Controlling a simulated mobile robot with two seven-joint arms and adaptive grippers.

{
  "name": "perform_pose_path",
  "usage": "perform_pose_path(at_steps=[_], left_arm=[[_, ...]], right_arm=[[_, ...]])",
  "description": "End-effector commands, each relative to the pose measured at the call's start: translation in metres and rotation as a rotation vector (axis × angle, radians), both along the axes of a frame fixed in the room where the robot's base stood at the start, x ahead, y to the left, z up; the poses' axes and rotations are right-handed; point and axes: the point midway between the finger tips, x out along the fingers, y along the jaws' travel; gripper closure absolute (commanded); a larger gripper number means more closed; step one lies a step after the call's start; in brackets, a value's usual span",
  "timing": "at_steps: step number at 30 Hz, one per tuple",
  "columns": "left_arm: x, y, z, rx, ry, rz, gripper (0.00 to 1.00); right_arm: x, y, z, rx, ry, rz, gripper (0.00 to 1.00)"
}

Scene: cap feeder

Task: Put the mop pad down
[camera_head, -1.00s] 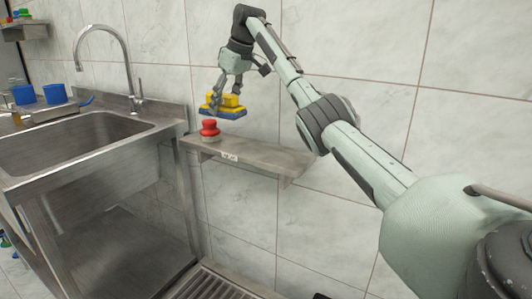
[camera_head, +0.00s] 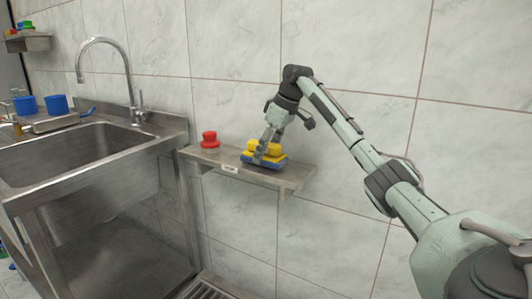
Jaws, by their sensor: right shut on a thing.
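The mop pad (camera_head: 276,162) has a yellow top and a blue underside. It is at the middle of the small metal wall shelf (camera_head: 293,177), low over its surface and seemingly touching it. My right gripper (camera_head: 263,154) is shut on the yellow top of the pad, reaching down from above. The fingers hide part of the pad. My left gripper is out of view.
A red knobbed object (camera_head: 209,140) stands on the left end of the shelf. A steel sink (camera_head: 90,155) with a tall faucet (camera_head: 128,75) is to the left. Blue cups (camera_head: 57,104) stand behind it. The shelf's right end is clear.

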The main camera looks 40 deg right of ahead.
Motion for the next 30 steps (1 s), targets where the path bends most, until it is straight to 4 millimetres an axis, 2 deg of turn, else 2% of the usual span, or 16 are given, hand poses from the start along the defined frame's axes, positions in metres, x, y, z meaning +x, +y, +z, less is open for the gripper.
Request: perform_pose_path(at_steps=[5,13,14,18,30], left_arm=[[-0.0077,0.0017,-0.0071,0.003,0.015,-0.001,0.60],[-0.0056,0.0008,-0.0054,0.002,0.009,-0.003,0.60],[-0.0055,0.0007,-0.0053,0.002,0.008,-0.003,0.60],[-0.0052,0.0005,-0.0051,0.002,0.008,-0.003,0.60],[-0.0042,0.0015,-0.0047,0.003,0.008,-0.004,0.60]], right_arm=[[0.0005,-0.0001,-0.0035,0.001,-0.005,0.000,0.67],[0.0004,0.0000,-0.0078,0.000,-0.002,0.000,0.67],[0.0003,0.0000,-0.0084,0.000,-0.002,0.000,0.43],[0.0005,0.0001,-0.0080,0.000,-0.002,0.000,0.25],[-0.0006,-0.0005,-0.0040,-0.001,-0.003,-0.001,0.23]])
